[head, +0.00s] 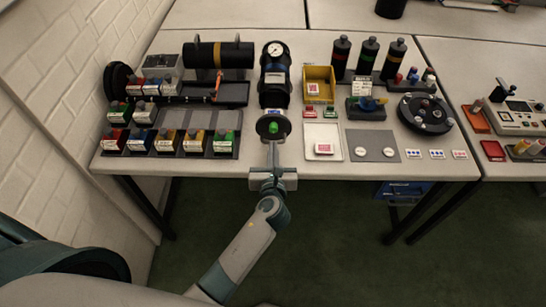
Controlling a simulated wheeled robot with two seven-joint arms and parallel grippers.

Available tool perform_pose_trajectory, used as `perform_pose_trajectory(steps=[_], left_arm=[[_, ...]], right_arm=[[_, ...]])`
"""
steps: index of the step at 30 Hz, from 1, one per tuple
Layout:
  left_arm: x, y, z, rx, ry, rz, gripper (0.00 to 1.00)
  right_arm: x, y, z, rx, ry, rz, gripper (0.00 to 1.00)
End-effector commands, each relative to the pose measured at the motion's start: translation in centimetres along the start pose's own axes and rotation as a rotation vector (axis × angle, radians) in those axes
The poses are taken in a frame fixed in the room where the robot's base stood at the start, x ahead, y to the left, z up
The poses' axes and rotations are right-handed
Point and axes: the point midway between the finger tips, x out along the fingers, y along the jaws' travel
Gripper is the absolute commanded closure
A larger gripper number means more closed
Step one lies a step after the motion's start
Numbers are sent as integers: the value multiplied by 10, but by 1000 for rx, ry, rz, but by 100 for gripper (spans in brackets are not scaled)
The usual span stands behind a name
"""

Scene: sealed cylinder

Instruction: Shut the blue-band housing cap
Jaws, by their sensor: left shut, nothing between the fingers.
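A round black cap (262,127) with a green centre sits in front of the housing, near the table's front edge, apart from the housing's body. My left gripper (272,146) is shut and empty, just in front of the cap; whether it touches the cap cannot be told. My right gripper is out of view.
Coloured bins (168,141) and a black cylinder on stands (220,55) are to the left. A yellow bin (319,84), a white tray (322,139), a grey mat (372,144) and a black round carousel (425,114) are to the right. Dark bottles (366,58) stand behind.

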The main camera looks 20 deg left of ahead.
Motion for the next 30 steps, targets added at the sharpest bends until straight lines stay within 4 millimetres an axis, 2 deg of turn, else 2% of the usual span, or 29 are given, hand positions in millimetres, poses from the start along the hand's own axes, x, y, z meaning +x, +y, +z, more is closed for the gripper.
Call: perform_pose_trajectory(steps=[1,9,15,21,30], left_arm=[[12,0,9,1,-6,1,100],[72,-1,20,1,-6,2,100],[106,-2,27,1,-5,2,100],[122,-2,29,0,-3,2,100],[124,-1,31,-1,-6,2,100]], right_arm=[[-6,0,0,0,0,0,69],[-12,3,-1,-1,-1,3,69],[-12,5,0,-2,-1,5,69],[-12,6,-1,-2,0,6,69],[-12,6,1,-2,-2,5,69]])
